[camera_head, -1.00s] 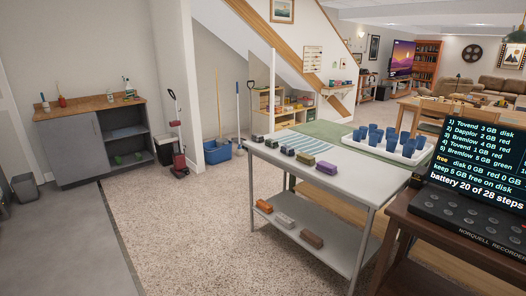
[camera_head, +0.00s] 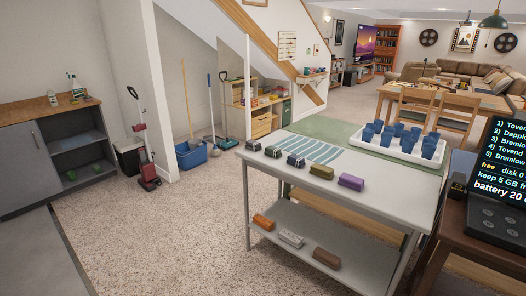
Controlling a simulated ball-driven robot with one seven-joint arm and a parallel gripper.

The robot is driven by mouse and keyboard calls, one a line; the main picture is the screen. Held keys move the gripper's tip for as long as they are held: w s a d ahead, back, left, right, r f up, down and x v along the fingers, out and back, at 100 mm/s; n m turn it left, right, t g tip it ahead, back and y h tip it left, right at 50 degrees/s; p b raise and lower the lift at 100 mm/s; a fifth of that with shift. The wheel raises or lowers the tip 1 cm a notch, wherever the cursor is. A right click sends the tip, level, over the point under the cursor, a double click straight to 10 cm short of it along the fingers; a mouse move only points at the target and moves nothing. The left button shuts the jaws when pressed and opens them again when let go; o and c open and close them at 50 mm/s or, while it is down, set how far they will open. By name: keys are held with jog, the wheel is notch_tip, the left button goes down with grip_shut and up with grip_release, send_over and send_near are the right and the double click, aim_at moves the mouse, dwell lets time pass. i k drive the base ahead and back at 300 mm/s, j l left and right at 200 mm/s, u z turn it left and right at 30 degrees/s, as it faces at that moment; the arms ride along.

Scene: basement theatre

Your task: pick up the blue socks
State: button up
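I cannot make out any blue socks in the head view. The blue things that show are several blue cups (camera_head: 387,138) in a white tray (camera_head: 412,155) and a blue bucket (camera_head: 192,154) on the floor. Several small blocky items lie along the near edge of the grey table (camera_head: 395,187), among them a purple one (camera_head: 351,182) and an olive one (camera_head: 321,172). They are too small to identify surely. My gripper is not in view.
The table's lower shelf (camera_head: 345,268) holds orange, grey and brown items. A dark stand with a screen device (camera_head: 495,225) is close on the right. A grey cabinet (camera_head: 25,170) stands left. Carpet (camera_head: 165,235) between cabinet and table is clear.

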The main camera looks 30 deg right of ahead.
aim_at(293, 159)
jog(key=i+z, duration=0.1)
jog(key=i, duration=0.5)
jog(key=i+j+z, duration=0.1)
jog(key=i, duration=0.5)
jog(key=i+j+z, duration=0.1)
jog(key=i, duration=0.5)
jog(key=j, duration=0.1)
